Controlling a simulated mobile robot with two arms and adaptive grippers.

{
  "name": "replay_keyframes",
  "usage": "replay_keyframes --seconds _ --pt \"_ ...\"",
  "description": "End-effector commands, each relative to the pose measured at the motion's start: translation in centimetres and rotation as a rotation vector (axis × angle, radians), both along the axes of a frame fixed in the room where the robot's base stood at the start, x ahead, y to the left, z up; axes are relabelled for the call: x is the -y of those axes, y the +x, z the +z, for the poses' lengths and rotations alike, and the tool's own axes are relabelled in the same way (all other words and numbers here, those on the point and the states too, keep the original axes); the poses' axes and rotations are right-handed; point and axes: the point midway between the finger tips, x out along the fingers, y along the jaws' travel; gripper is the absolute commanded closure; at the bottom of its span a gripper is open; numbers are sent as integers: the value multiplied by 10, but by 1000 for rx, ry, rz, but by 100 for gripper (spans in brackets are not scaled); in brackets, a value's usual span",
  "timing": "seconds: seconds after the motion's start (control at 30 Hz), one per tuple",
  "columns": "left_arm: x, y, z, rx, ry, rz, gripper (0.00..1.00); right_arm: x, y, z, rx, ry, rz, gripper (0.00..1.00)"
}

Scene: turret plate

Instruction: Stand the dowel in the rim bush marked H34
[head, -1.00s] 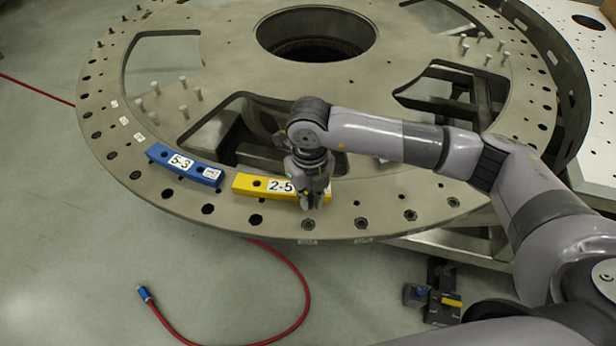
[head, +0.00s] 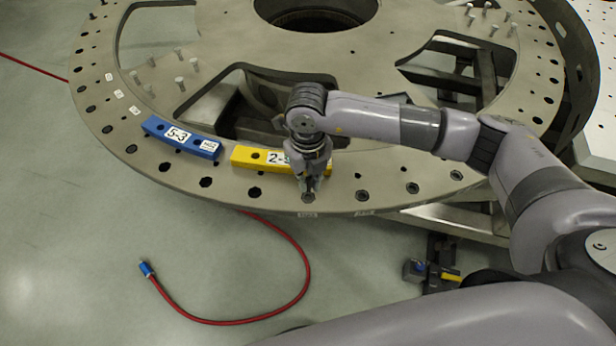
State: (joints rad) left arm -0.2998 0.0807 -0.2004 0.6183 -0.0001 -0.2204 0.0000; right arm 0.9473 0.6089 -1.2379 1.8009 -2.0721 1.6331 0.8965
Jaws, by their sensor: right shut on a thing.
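My right gripper (head: 310,189) is over the near rim of the round turret plate (head: 230,188), in front of the yellow block. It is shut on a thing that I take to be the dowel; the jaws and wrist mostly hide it. The fingertips are right by a rim bush (head: 308,197) at the near edge. My left gripper is not in view.
A yellow block (head: 243,157) marked 2-5 and a blue block (head: 158,129) marked 5-3 lie on the plate, left of the gripper. More rim bushes (head: 362,195) run to the right. A red hose (head: 300,262) lies on the floor.

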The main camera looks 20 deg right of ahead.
Motion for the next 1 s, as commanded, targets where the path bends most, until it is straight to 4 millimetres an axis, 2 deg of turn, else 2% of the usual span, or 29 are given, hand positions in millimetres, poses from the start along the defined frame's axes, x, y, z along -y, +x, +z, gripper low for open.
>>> replay_keyframes --seconds 0.7,1.0 --pt "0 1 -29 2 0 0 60 0 0 -38 -1 0 1 100" --pt "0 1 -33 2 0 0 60 0 0 -43 -1 0 1 100"
